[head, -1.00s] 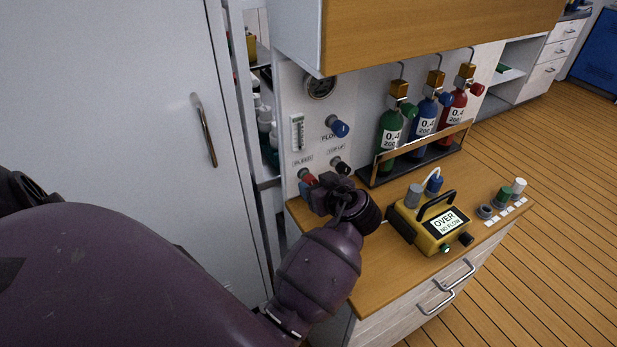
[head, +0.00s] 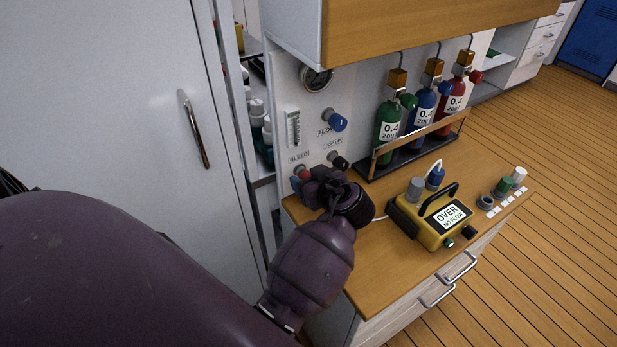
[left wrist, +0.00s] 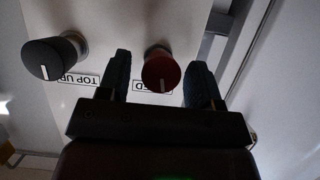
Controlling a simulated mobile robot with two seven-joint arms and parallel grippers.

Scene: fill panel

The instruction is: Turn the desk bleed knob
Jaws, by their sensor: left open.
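The bleed knob is red with a white pointer line and sits on the white fill panel (head: 314,113), low on its left side. In the head view only part of the bleed knob (head: 303,173) shows past my left gripper (head: 303,184). In the left wrist view the red knob (left wrist: 161,73) lies between the two dark fingers of my open left gripper (left wrist: 160,80), with a gap on both sides. I cannot tell how deep the fingers reach around it. My right gripper is not in view.
The black top-up knob (left wrist: 52,58) is close beside one finger. The blue flow knob (head: 337,122) and a round gauge (head: 317,79) are above. A yellow meter reading OVER NO FLOW (head: 432,222) stands on the desk. Green, blue and red cylinders (head: 388,127) stand in a rack.

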